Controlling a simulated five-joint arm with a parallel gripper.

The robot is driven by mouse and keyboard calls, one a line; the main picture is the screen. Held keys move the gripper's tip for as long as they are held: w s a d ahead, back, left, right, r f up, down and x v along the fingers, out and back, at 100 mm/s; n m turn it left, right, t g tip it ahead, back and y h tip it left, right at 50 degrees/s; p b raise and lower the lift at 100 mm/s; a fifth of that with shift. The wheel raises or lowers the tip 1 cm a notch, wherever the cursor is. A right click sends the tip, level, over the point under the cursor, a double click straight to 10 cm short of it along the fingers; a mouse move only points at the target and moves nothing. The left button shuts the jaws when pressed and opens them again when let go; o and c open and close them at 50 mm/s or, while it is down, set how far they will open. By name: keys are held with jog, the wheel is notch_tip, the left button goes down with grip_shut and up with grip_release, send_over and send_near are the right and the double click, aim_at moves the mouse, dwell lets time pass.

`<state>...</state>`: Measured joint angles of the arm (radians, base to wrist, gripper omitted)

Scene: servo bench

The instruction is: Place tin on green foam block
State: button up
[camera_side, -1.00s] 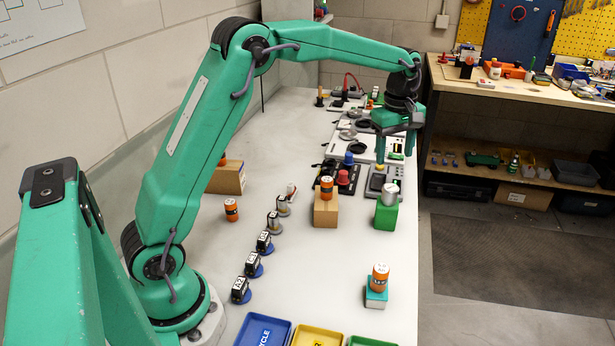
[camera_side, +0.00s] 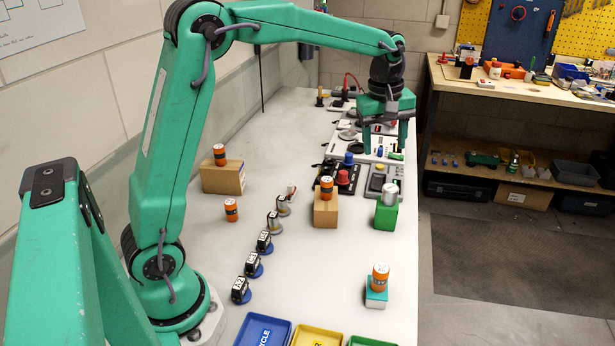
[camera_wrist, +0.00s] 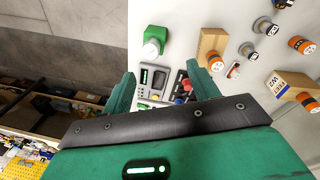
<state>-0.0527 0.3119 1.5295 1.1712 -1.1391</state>
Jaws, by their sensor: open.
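The silver tin (camera_side: 390,194) stands upright on top of the green foam block (camera_side: 386,216), near the right edge of the bench. In the wrist view, the tin (camera_wrist: 151,47) shows pale against the green block (camera_wrist: 157,34). My gripper (camera_side: 385,150) is open and empty. It hangs beyond the block in the side view, above the devices at the back, and is apart from the tin. In the wrist view, its two fingers (camera_wrist: 160,77) are spread, with nothing held between them.
Orange cylinders stand on a cardboard block (camera_side: 325,211), a teal block (camera_side: 376,298) and a brown box (camera_side: 222,178); another (camera_side: 231,210) is on the bench. Small motors (camera_side: 253,264) form a row. Coloured trays (camera_side: 263,330) lie in front. The bench between motors and teal block is clear.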

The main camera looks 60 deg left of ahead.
jog(key=s+d+r+m+t, duration=0.1)
jog(key=s+r+m, duration=0.1)
jog(key=s+m, duration=0.35)
jog(key=s+d+r+m+t, duration=0.1)
jog(key=s+r+m, duration=0.15)
jog(key=s, duration=0.65)
jog(key=s+f+m+t, duration=0.1)
jog(key=s+f+m, duration=0.1)
jog(key=s, duration=0.4)
jog(key=s+f+m+t, duration=0.1)
jog(key=s+m, duration=0.2)
jog(key=s, duration=0.3)
jog(key=shift+s+d+f+m, duration=0.2)
jog(key=shift+d+f+m, duration=0.1)
jog(key=shift+f, duration=0.1)
